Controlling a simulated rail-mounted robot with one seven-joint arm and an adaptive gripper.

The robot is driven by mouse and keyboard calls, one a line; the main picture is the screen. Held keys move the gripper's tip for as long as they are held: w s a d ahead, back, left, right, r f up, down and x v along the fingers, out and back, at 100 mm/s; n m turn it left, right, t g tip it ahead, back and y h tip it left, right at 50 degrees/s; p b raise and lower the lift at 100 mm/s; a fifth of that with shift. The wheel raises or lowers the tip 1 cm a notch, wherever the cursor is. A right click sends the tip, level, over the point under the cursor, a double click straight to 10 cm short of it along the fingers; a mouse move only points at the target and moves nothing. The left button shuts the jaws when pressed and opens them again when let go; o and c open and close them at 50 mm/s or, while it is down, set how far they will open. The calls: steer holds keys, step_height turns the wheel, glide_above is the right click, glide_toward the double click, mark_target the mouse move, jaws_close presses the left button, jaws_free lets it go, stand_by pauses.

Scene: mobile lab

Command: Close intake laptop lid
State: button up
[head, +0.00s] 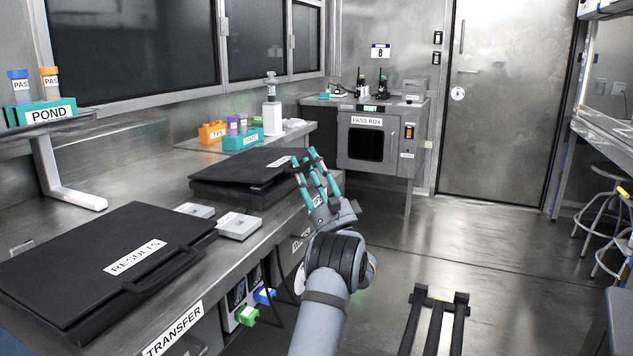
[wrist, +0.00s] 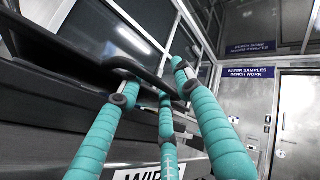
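A black case-like laptop (head: 238,172) lies on the bench near my gripper. Its lid looks nearly down but tilted, with a gap along the front; a white label on top is partly hidden by my fingers. My gripper (head: 312,168) has teal-wrapped fingers, spread apart, at the lid's right front corner. In the wrist view the fingertips (wrist: 155,82) are close to the dark handle and edge of the laptop (wrist: 90,62). I cannot tell whether they touch it.
A closed black case labelled RESULTS (head: 125,262) lies nearer on the bench. Small grey boxes (head: 237,225) sit between the two cases. A teal rack (head: 242,138) and an orange rack (head: 212,132) stand behind. The floor (head: 470,250) to the right is mostly clear.

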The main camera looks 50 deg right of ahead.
steer(key=v, duration=1.1)
steer(key=shift+s, duration=0.2)
steer(key=shift+r, duration=0.1)
steer(key=shift+c, duration=0.6)
